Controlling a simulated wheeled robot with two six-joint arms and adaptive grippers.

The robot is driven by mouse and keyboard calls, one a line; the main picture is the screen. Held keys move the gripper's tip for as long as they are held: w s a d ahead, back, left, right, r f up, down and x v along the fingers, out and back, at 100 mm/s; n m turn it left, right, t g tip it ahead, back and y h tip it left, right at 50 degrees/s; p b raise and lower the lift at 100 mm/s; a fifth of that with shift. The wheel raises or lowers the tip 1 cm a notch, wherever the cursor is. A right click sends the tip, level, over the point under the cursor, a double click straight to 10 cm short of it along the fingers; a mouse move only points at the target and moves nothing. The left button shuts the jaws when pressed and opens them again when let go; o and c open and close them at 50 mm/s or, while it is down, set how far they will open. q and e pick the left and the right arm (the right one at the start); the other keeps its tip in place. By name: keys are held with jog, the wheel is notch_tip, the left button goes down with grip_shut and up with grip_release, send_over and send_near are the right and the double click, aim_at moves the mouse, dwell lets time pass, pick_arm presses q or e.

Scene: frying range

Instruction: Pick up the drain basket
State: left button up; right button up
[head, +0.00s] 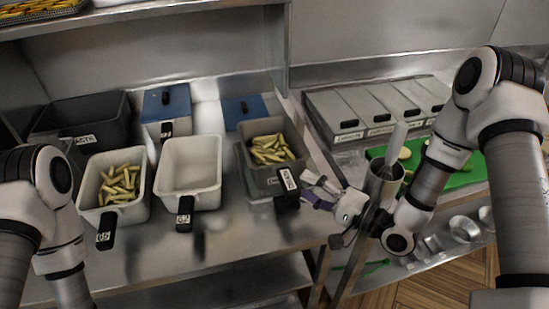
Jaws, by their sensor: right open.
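A grey basket (244,158) holding yellow fries (271,149) stands right of centre on the steel counter. Its labelled black handle (287,190) points toward me; the label is too small to read surely, so I cannot confirm it is the drain basket. My right gripper (312,188) is open and empty, just right of this handle. Whether its fingers touch the handle I cannot tell. Only links of my left arm show at the left edge; its gripper is out of view.
A white basket with fries (147,180) and an empty white basket (190,176) stand to the left. A dark container (104,112) and blue-lidded boxes are behind. Lidded grey bins (345,115), a metal cylinder (383,182) and a green board (464,172) are right. The counter front is clear.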

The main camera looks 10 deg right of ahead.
aim_at(286, 179)
jog(key=x, duration=0.3)
jog(key=p+x, duration=0.1)
jog(key=x, duration=0.2)
jog(key=shift+a+f+p, duration=0.25)
jog(key=shift+a+p, duration=0.05)
jog(key=shift+a, duration=0.1)
jog(key=shift+s+d, duration=0.2)
jog(key=shift+c, duration=0.7)
jog(key=shift+w+a, duration=0.1)
jog(key=shift+w, duration=0.05)
grip_shut()
jog(key=shift+r, duration=0.1)
